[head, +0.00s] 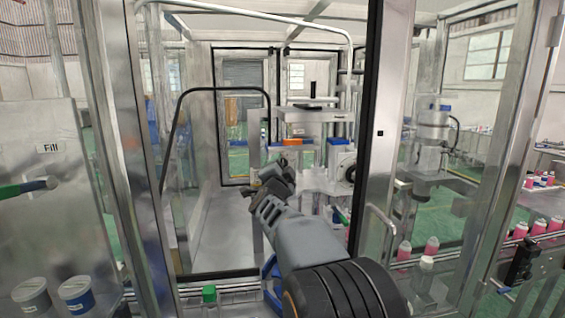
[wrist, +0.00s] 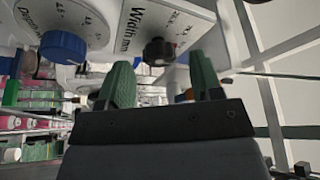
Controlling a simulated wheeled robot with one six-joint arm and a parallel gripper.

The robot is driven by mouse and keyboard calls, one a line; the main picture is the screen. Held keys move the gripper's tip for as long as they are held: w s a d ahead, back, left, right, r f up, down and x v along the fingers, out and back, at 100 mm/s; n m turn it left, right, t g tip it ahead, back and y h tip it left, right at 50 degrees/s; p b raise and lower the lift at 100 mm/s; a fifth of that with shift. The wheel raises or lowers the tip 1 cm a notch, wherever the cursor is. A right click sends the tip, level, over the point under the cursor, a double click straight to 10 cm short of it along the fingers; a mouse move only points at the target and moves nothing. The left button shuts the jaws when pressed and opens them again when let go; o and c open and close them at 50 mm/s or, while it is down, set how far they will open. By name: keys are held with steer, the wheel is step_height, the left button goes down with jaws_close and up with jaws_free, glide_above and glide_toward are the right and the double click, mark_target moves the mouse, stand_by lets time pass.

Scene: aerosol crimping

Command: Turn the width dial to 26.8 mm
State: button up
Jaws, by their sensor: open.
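The width dial is a black lobed knob (wrist: 158,51) on a white plate (wrist: 185,25) marked "Width mm", at the upper middle of the wrist view. My gripper (wrist: 163,78) is open, with its two green fingers apart below the knob in the picture. The knob appears between the fingertips' directions, with no visible contact. The scale marks are too small to read, so the setting cannot be told. In the head view my gripper (head: 270,178) is inside the machine's open doorway, in front of the crimping station (head: 310,125). The width dial cannot be made out there.
A blue knob (wrist: 62,47) on a plate with a depth label sits left of the width dial. A door frame (head: 378,130) stands right of my arm, and a black bent tube (head: 215,90) is at the left. Pink bottles (head: 432,245) stand at the right.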

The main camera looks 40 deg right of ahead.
steer(key=shift+w+d+r, duration=0.1)
steer(key=shift+w+d, duration=0.35)
steer(key=c, duration=0.9)
steer(key=shift+c, duration=0.2)
steer(key=n+t+y+b, duration=0.1)
steer(key=n+b, duration=0.3)
steer(key=n+t+y+b, duration=0.1)
steer(key=n+t+b, duration=0.1)
steer(key=b, duration=0.3)
steer(key=n+t+b, duration=0.1)
steer(key=n+b, duration=0.3)
steer(key=n, duration=0.1)
steer(key=shift+s+d+f+n+t+y+b, duration=0.1)
steer(key=shift+d+f+n+t+y+b, duration=0.05)
steer(key=shift+f+n+t+y+b, duration=0.2)
steer(key=shift+r+y, duration=0.2)
steer(key=shift+y, duration=0.05)
